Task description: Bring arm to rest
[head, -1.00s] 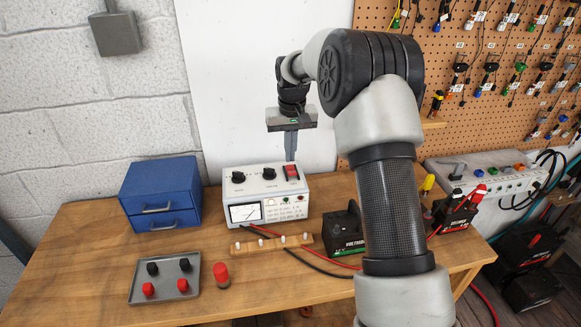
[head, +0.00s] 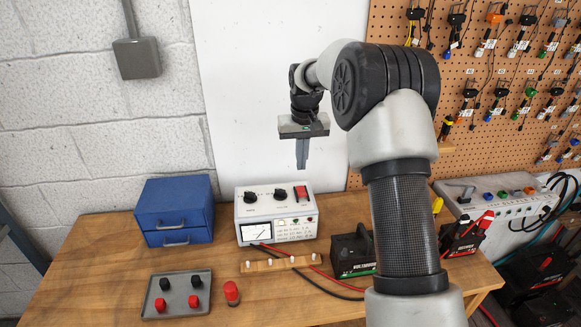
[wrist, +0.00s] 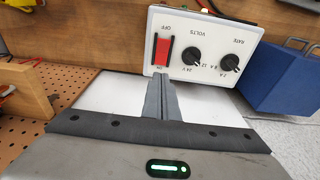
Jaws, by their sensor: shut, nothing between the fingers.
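My gripper (head: 302,165) hangs pointing down in the head view, in front of the white board and above the back of the bench. Its fingers are shut and hold nothing. In the wrist view the closed fingers (wrist: 163,84) appear over the face of the white tester box (wrist: 207,45), overlapping the area below its red switch. In the head view the tester (head: 277,214) stands on the bench beneath the gripper, with clear air between them. My arm rises at the right and bends over toward the gripper.
A blue drawer box (head: 175,212) stands left of the tester. A grey tray (head: 160,302) holds red and black caps; a red cylinder (head: 231,293) stands beside it. A wooden peg strip (head: 280,262), cables and a black battery (head: 352,252) lie in front. A pegboard (head: 480,110) is at right.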

